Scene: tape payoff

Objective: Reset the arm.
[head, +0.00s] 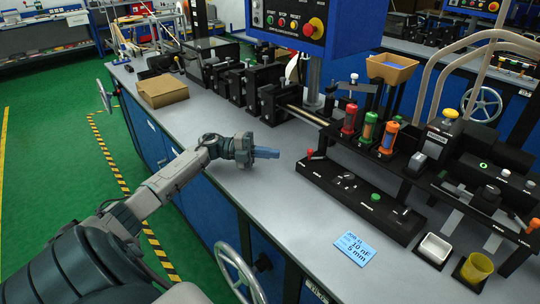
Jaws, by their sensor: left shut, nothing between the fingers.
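My left arm reaches in from the lower left over the grey bench top (262,190). Its gripper (266,153) hovers above the bench near the front edge, with its blue fingers shut and nothing between them. It is apart from the black base with the small levers to its right. My right gripper is not in view.
A blue control box (312,25) with buttons hangs above the bench. Black machine blocks (232,85) and a cardboard box (162,91) stand behind. A black rack (380,145) holds red, green and orange cylinders. A blue label card (355,248), white cup (434,248) and yellow cup (477,267) are at right.

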